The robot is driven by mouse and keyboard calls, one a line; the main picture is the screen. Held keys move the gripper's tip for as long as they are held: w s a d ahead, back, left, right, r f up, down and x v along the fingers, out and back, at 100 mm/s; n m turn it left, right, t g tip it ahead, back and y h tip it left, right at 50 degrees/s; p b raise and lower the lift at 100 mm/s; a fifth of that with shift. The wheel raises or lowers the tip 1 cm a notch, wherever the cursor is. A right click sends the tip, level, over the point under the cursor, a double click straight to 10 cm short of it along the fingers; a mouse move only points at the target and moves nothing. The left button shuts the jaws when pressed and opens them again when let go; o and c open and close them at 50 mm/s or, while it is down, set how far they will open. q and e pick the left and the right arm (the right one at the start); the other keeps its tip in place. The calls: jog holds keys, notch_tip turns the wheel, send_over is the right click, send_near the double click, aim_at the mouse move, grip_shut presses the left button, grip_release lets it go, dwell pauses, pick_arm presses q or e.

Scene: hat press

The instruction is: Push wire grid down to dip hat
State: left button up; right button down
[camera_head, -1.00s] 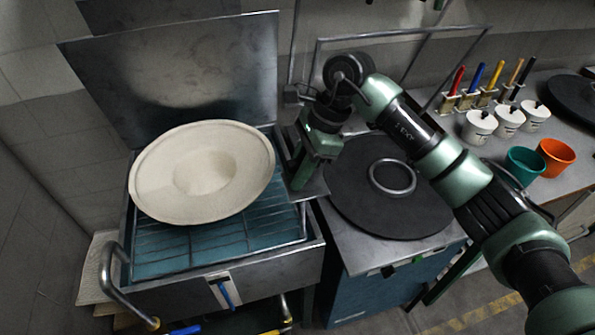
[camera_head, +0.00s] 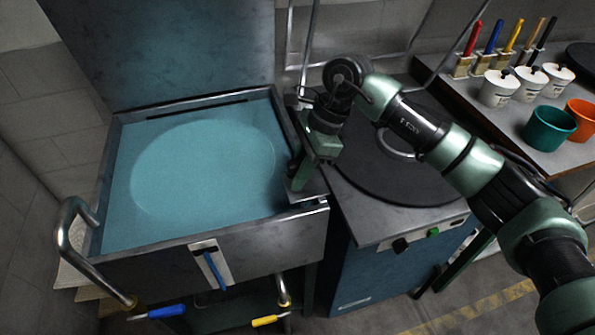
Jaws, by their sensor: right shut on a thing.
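The hat (camera_head: 205,168) shows only as a pale oval under the blue liquid (camera_head: 125,225) that fills the metal basin. The wire grid cannot be made out below the surface. My right gripper (camera_head: 303,180) is low at the right rim of the basin (camera_head: 315,210). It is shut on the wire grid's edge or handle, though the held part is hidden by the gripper. My left gripper is not in view.
A raised metal lid (camera_head: 165,45) stands behind the basin. A round black plate (camera_head: 400,165) on a blue cabinet (camera_head: 365,275) lies to the right. A side table holds white pots (camera_head: 500,88), brushes, a teal cup (camera_head: 549,128) and an orange cup (camera_head: 582,120). A curved handle (camera_head: 70,240) sticks out at front left.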

jog(key=c, duration=1.2)
grip_release()
jog(key=shift+c, duration=0.2)
jog(key=shift+b+v, duration=0.55)
jog(key=shift+v, duration=3.35)
